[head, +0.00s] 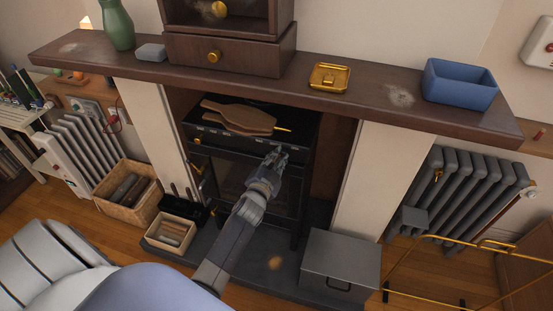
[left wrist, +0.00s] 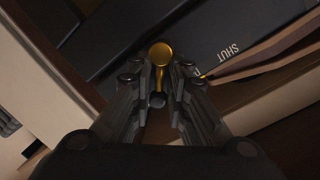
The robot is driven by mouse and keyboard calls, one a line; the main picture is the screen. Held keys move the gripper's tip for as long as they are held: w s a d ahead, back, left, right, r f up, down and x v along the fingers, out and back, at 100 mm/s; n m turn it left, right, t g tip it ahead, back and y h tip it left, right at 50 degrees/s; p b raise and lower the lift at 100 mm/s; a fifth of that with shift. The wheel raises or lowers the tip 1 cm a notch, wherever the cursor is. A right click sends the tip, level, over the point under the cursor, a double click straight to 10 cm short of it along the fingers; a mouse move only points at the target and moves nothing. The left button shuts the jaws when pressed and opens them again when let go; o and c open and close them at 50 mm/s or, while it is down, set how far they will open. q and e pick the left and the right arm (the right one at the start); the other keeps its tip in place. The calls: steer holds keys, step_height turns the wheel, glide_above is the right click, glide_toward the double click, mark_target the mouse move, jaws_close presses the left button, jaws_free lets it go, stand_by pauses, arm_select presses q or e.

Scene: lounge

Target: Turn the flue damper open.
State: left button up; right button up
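The black stove (head: 227,165) stands in the fireplace under the mantel. My left gripper (head: 276,153) is in front of the stove's upper front, just below the handle. Its fingers (left wrist: 160,75) are apart on both sides of the knob, with no clear grip on it. My right gripper is out of view.
Wooden bellows (head: 238,117) lie on the stove top, close to the handle. The mantel shelf (head: 345,88) overhangs above, with a blue box (head: 460,84) and brass dish (head: 329,76). A grey metal box (head: 340,262) and a kindling box (head: 173,232) stand on the hearth.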

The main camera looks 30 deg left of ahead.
arm_select(q)
steer(key=o, duration=0.4)
steer(key=v, duration=1.2)
steer(key=shift+d+f, duration=0.1)
